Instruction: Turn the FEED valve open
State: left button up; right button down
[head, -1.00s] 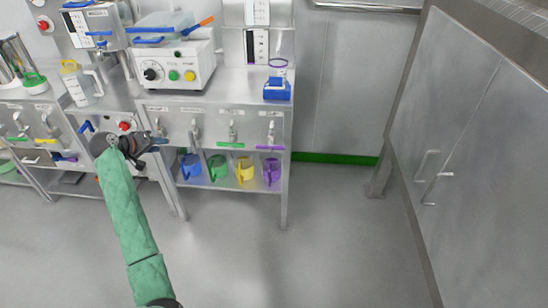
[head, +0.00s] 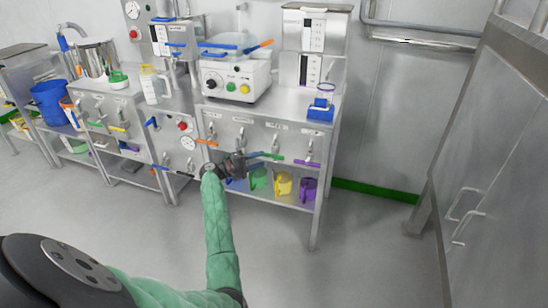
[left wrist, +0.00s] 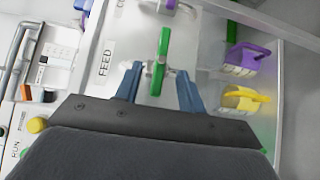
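The FEED valve has a green bar handle (left wrist: 157,75), seen in the left wrist view beside a white FEED label (left wrist: 105,59). In the head view the green handle (head: 274,156) is on the front panel of the bench, above the green jug. My left gripper (left wrist: 159,72) is open, its two blue fingers on either side of the handle with a gap to each. Whether a finger touches the valve is hard to tell. My right gripper is not in view.
Neighbouring valves have an orange handle (head: 207,142) and a purple handle (head: 307,163). A green jug (head: 259,179), yellow jug (head: 283,184) and purple jug (head: 308,189) stand on the shelf below. A white control box (head: 236,79) sits on top. The floor in front is clear.

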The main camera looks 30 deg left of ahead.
aim_at(269, 157)
pick_arm(q)
jog(key=shift+x, duration=3.15)
jog(key=shift+f, duration=0.1)
grip_shut()
